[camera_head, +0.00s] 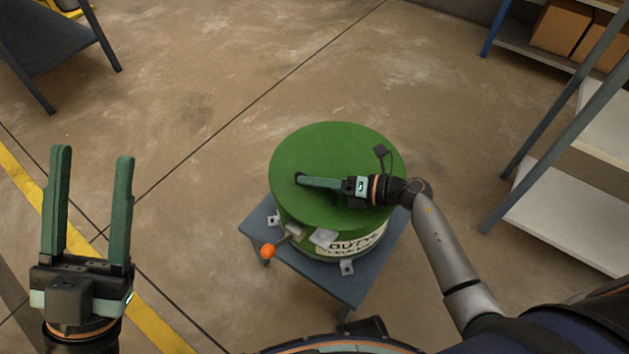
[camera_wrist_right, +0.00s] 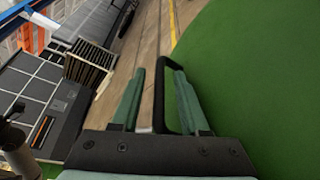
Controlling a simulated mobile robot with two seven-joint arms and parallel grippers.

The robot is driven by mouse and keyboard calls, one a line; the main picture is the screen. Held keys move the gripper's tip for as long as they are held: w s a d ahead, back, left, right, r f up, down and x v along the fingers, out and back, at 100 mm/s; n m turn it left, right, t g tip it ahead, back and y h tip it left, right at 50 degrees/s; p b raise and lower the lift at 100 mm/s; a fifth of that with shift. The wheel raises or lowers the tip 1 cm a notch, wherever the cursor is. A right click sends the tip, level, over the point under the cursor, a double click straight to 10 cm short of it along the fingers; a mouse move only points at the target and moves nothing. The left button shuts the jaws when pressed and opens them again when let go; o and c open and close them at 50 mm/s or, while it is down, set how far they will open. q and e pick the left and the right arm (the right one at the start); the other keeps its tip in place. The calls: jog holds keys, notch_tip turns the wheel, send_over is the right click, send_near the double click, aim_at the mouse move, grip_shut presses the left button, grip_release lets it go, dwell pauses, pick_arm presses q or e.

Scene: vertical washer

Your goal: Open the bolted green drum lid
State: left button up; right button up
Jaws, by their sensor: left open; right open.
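The green drum (camera_head: 350,229) stands upright on a small blue-grey stand, its round green lid (camera_head: 325,145) on top. A latch lever (camera_head: 294,232) with an orange knob (camera_head: 268,251) sticks out at the drum's front left. My right gripper (camera_head: 301,180) lies low over the lid, pointing left. In the right wrist view the right gripper (camera_wrist_right: 160,73) is open, with the side bar of a black loop handle (camera_wrist_right: 161,95) between its fingers; contact cannot be told. My left gripper (camera_head: 92,157) is open and empty, left of the drum.
The stand (camera_head: 348,289) has bracket tabs around the drum's foot. A shelf rack (camera_head: 560,215) with cardboard boxes (camera_head: 560,28) stands at the right. A dark table (camera_head: 45,40) is at the upper left. The floor between is clear.

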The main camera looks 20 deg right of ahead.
jog(key=shift+c, duration=0.2)
grip_shut()
dwell(1.1)
